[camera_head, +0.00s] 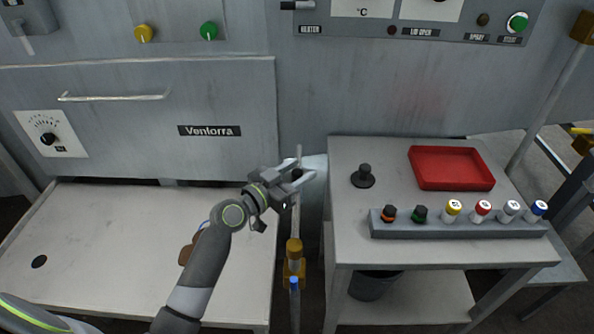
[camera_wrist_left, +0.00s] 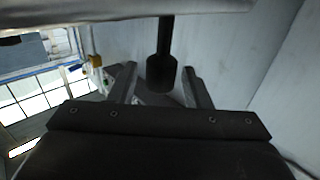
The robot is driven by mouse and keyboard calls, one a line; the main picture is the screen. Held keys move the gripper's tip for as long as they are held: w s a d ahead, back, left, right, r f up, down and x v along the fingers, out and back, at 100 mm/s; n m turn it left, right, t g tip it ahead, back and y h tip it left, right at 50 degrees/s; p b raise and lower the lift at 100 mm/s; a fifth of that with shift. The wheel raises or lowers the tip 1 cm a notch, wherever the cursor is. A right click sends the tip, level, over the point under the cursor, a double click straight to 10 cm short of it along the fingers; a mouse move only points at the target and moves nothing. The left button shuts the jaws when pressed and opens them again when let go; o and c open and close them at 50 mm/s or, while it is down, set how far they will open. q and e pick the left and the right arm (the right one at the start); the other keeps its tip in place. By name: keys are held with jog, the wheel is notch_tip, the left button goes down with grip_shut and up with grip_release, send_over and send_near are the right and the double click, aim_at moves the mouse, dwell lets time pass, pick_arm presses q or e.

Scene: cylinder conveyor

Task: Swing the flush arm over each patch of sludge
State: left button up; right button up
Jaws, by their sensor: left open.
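My left gripper (camera_head: 298,180) is open, at the gap between the white tray and the grey side table. In the left wrist view, a black rod with a thicker end (camera_wrist_left: 161,70) stands between the two fingers, with space on both sides. I cannot tell whether it is the flush arm's handle. A brown patch (camera_head: 187,252), likely sludge, lies on the white tray (camera_head: 100,290), partly hidden behind my left forearm. A post with a yellow fitting (camera_head: 294,250) stands below the gripper. My right gripper is not in view.
The side table (camera_head: 345,225) holds a black knob (camera_head: 364,177), a red tray (camera_head: 450,168) and a grey rack (camera_head: 460,225) of several capped vials. A grey cabinet with a bar handle (camera_head: 115,97) stands behind. The white tray has a dark hole (camera_head: 39,262).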

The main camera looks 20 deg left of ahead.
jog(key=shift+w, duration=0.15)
pick_arm(q)
jog(key=shift+c, duration=0.6)
grip_shut()
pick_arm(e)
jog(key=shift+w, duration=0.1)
pick_arm(q)
jog(key=shift+a, duration=0.1)
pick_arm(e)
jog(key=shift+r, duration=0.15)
